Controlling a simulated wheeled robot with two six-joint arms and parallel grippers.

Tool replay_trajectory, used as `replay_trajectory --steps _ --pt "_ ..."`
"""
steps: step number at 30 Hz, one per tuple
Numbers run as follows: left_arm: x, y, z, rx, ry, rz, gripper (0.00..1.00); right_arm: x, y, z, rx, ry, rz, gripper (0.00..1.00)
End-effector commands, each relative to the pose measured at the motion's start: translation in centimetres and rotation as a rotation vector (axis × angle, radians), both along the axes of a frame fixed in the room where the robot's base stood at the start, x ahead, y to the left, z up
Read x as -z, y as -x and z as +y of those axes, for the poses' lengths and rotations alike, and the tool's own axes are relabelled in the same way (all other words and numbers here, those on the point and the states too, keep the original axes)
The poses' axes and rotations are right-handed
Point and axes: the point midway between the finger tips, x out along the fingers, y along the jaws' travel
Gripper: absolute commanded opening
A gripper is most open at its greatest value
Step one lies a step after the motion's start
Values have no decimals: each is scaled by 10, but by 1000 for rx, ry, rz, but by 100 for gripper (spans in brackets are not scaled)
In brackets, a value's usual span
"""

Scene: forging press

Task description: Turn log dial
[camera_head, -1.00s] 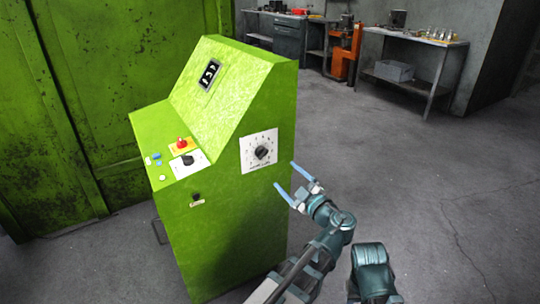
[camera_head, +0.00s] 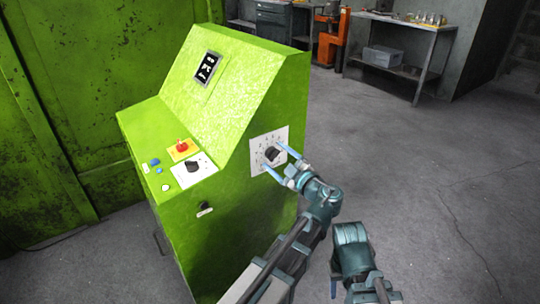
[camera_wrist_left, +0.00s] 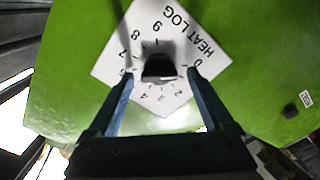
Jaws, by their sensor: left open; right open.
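The log dial is a black knob (camera_head: 271,155) on a white numbered plate (camera_head: 283,136) on the right side of the green machine. In the left wrist view the knob (camera_wrist_left: 159,69) sits between my fingers, and the plate (camera_wrist_left: 180,25) reads HEAT LOG, upside down. My left gripper (camera_head: 273,157) is open, with one blue finger on each side of the knob. Gaps show between the fingers and the knob in the wrist view. Of my right gripper (camera_head: 333,287), only a blue finger shows low in the head view, beside the right arm.
The green machine (camera_head: 225,145) also carries a red button (camera_head: 182,146), a second black knob (camera_head: 193,167) and a counter display (camera_head: 207,67). Workbenches (camera_head: 405,50) stand far behind. The floor to the right is clear.

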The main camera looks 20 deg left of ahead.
Motion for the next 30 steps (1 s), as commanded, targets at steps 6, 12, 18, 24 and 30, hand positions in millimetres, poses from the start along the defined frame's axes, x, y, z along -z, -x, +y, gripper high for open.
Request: replay_trajectory --steps 6,12,18,24,30 --pt "0 0 0 0 0 0 76 0 0 0 0 0 0 50" --pt "0 0 0 0 0 0 40 0 0 0 0 0 0 50" --pt "0 0 0 0 0 0 4 0 0 0 0 0 0 50" --pt "0 0 0 -1 -6 9 0 0 0 0 0 0 0 50" --pt "0 0 0 -1 -51 67 0 0 0 0 0 0 0 50"
